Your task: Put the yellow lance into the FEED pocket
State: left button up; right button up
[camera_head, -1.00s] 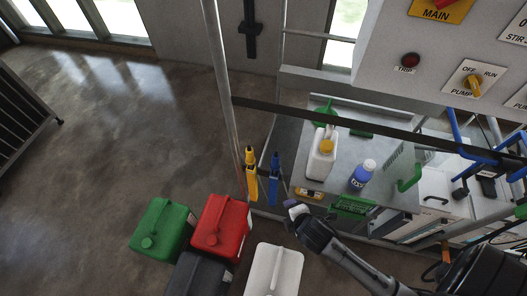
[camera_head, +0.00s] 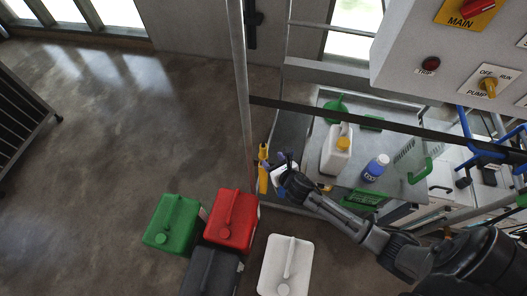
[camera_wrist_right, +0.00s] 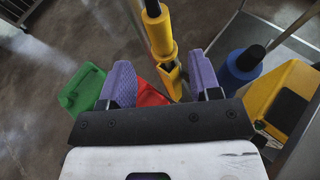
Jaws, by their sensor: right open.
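The yellow lance (camera_head: 263,177) stands upright at the post beside the bench, partly covered by my right gripper (camera_head: 281,170). In the right wrist view the yellow lance (camera_wrist_right: 160,38) rises between the two purple fingertips of my right gripper (camera_wrist_right: 160,75). The gripper is open, with a gap visible on each side of the lance. A blue lance (camera_wrist_right: 243,66) stands just right of the right finger; the gripper mostly hides it in the head view. I cannot make out a pocket marked FEED. My left gripper is not in view.
Red (camera_head: 231,222), green (camera_head: 171,222), black (camera_head: 211,272) and white (camera_head: 286,262) canisters stand on the floor near the lances. The bench (camera_head: 310,165) holds a white jug (camera_head: 336,152) and a blue bottle (camera_head: 375,168). A dark rail (camera_head: 340,117) crosses above it.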

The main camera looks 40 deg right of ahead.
aim_at(265, 153)
jog(key=b+x, duration=0.2)
jog(key=x, duration=0.3)
jog(key=shift+w, duration=0.15)
jog(key=shift+b+x, duration=0.4)
jog(key=shift+x, duration=0.65)
jog(key=shift+w, duration=0.1)
jog(key=shift+p, duration=0.3)
jog(key=shift+f, duration=0.1)
